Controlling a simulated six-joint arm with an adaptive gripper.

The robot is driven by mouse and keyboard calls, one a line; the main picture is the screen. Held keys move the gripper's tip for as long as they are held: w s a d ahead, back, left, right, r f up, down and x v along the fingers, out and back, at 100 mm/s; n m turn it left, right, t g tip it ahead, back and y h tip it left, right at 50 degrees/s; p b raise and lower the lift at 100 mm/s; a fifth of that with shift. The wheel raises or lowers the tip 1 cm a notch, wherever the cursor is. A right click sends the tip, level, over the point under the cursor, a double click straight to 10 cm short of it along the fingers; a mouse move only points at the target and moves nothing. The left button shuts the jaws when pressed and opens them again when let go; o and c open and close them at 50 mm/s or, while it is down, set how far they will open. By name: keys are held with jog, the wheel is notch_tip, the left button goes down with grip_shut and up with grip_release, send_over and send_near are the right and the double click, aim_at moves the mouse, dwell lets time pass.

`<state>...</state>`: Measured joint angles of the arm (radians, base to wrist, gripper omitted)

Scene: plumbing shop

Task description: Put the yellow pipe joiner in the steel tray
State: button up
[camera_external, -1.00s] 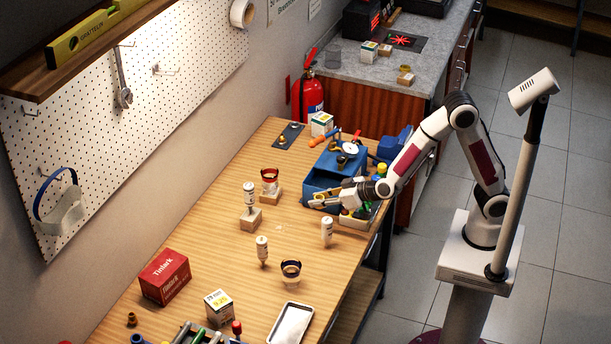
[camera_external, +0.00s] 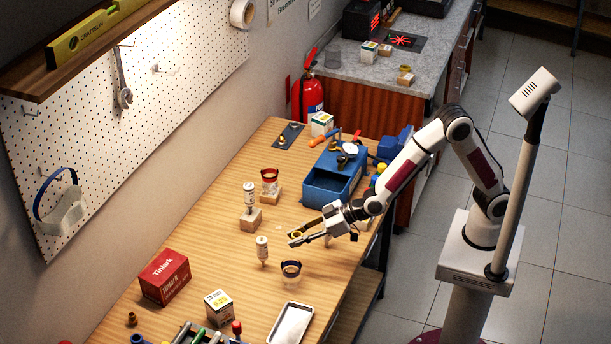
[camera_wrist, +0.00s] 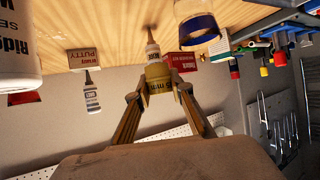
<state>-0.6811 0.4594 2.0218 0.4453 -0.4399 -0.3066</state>
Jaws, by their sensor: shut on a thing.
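The yellow pipe joiner (camera_wrist: 158,78) is between the fingertips of my gripper (camera_wrist: 159,90) in the wrist view. My gripper also shows in the external view (camera_external: 295,239), shut on the joiner and held above the middle of the wooden table. There the joiner is small and partly covered by the fingers. The steel tray (camera_external: 292,325) lies at the table's near right edge, empty as far as I can see. My gripper is above and apart from it in the picture.
A blue toolbox (camera_external: 333,180) is behind. A red box (camera_external: 164,277) and white carton (camera_external: 219,308) stand left of the tray.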

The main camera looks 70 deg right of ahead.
jog(key=s+a+n+g+y, duration=0.1)
jog(key=s+a, duration=0.3)
jog(key=a, duration=0.5)
jog(key=s+a+n+g+y, duration=0.2)
jog(key=s+a+n+y, duration=0.1)
jog(key=a, duration=0.6)
jog(key=shift+s+a+f+n+g, duration=0.25)
jog(key=shift+s+a+n+g, duration=0.1)
jog(key=shift+s+n, duration=0.35)
send_over(299, 314)
jog(key=shift+a+f, duration=0.1)
jog(key=shift+f, duration=3.05)
jog(key=shift+f, duration=1.85)
jog(key=shift+f, duration=0.1)
jog(key=o, duration=0.4)
jog(key=shift+f, duration=0.1)
jog(key=shift+o, duration=0.6)
